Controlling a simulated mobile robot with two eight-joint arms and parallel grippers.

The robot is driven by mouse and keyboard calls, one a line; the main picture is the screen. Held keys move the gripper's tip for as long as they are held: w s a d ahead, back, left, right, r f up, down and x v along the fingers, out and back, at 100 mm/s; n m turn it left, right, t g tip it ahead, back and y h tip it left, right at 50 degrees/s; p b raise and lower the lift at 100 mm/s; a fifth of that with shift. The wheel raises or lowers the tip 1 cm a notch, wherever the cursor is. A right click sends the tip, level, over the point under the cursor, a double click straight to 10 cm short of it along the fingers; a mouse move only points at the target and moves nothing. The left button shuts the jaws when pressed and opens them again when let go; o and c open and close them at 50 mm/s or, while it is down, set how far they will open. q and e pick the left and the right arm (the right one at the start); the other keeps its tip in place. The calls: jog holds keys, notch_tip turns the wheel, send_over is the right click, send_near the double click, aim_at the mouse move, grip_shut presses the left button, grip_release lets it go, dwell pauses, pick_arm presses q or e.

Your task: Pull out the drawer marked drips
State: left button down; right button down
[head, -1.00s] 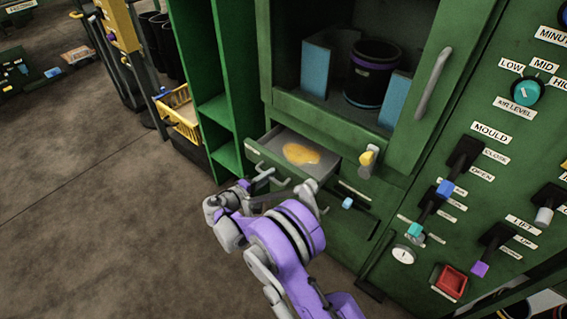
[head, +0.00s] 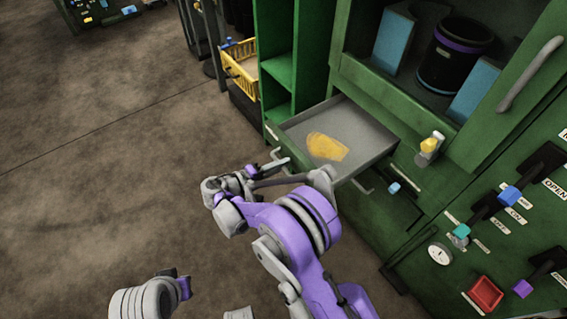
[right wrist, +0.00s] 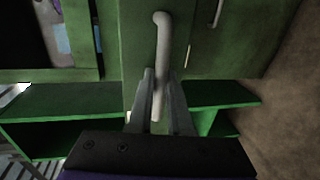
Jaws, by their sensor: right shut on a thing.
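The drawer (head: 372,150) with a yellow-orange puddle (head: 326,147) in it stands well out from the green cabinet. Its green front carries a small pale label, too small to read, and a grey bar handle. My right gripper (head: 276,164) is at the drawer front in the head view, partly hidden by its own arm. In the right wrist view its two grey fingers (right wrist: 160,82) are shut on the grey handle (right wrist: 161,42), one on each side. Part of my left arm shows at the bottom left of the head view; its jaws cannot be made out.
A yellow basket (head: 239,62) stands left of the green open shelves (head: 278,70). Right of the drawer are a yellow-topped knob (head: 431,145), a white gauge (head: 440,253) and a red square button (head: 486,293). The floor left of the drawer is clear.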

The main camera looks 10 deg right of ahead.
jog(key=c, duration=0.8)
grip_release()
jog(key=shift+c, duration=0.2)
jog(key=p+v, duration=0.1)
jog(key=v, duration=0.9)
jog(key=shift+a, duration=0.4)
jog(key=shift+r, duration=0.1)
